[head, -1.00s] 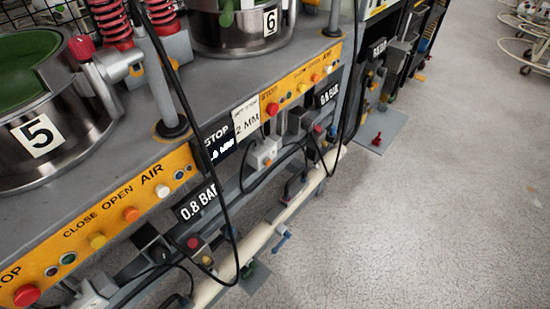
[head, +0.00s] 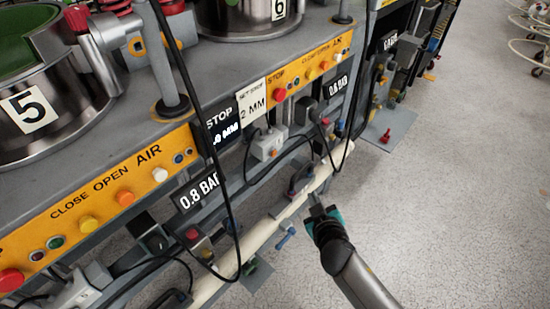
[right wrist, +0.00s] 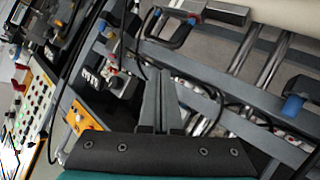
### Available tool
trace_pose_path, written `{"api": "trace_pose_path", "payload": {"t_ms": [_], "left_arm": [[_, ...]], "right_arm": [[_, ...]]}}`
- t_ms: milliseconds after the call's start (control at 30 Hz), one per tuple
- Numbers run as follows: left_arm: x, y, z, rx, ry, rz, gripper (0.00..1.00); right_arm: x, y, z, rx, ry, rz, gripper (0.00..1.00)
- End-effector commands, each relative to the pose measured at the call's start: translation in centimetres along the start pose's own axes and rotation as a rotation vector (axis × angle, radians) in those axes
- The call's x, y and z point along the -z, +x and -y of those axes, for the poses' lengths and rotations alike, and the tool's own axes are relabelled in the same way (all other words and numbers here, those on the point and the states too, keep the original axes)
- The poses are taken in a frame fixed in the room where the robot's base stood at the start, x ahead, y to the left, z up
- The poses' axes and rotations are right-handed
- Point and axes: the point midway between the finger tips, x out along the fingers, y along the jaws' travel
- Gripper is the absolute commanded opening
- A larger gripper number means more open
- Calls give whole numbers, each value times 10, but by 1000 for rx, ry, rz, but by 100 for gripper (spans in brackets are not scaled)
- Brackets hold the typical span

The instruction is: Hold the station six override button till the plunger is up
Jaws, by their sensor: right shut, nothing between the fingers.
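Station six's steel pot (head: 240,22), labelled 6, is at the top of the head view, cut off by the frame edge. I cannot see its plunger. Its orange panel (head: 312,64) carries a red stop button (head: 279,95) and several smaller buttons. My right gripper (head: 315,200) is shut and empty, in front of the white pipe, below and apart from the panel. Its fingers (right wrist: 160,98) also show in the right wrist view. My left gripper is not in view.
Station five's pot (head: 50,110) and orange panel (head: 100,205) fill the left. Black hoses (head: 190,85) hang before the frame.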

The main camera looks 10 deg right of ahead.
Motion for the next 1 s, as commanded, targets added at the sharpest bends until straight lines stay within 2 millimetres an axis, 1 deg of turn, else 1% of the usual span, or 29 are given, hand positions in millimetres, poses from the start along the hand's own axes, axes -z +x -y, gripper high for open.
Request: {"api": "trace_pose_path", "payload": {"t_ms": [33, 100, 200, 300, 667, 867, 1000], "left_arm": [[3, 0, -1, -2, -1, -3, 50], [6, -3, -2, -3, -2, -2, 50], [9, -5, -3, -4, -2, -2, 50], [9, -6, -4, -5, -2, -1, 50], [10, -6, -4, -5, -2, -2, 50], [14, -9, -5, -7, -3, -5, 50], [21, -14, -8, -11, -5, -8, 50]], "right_arm": [[18, -1, -6, -21, 0, -44, 0], [36, -4, -13, -45, 3, -84, 0], [52, -7, -19, -65, 6, -119, 0], [57, -8, -21, -71, 6, -130, 0], [58, -6, -20, -71, 7, -130, 0], [69, 6, -11, -71, 8, -131, 0], [81, 20, -1, -70, 8, -131, 0]]}}
